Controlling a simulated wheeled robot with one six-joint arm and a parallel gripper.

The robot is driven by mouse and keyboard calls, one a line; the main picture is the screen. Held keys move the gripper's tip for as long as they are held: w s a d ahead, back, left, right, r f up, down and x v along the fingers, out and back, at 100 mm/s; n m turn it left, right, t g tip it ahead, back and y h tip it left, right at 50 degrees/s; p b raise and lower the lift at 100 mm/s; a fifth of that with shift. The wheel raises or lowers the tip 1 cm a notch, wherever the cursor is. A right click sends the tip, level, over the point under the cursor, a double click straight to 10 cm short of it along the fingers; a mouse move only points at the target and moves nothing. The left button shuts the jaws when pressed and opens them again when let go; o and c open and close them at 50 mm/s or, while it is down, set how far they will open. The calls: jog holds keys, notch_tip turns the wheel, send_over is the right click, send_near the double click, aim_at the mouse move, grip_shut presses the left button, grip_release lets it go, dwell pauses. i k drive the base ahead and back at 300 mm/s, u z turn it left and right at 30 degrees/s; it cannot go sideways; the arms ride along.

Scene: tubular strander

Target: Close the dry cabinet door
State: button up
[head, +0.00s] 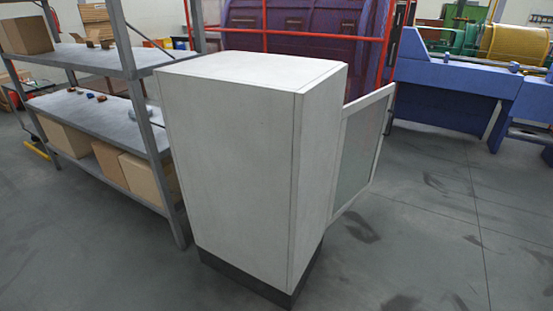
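The dry cabinet (235,150) is a light grey upright box on a dark plinth, in the middle of the head view. I see its top and two closed faces. Its door (362,148), a pale frame around a grey-green pane, stands open and sticks out beyond the right side of the cabinet. The door's hinge edge and the cabinet's front opening are hidden from here. I cannot make out a handle on the door. My gripper is not in view.
Grey shelving (95,115) with cardboard boxes (85,148) stands close at the left of the cabinet. A red rail fence (290,34) and a purple machine part (300,70) are behind. A blue machine (450,85) is at the back right. The floor (430,230) at the right is clear.

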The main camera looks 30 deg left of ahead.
aim_at(364, 122)
jog(key=u, duration=0.45)
jog(key=i, duration=1)
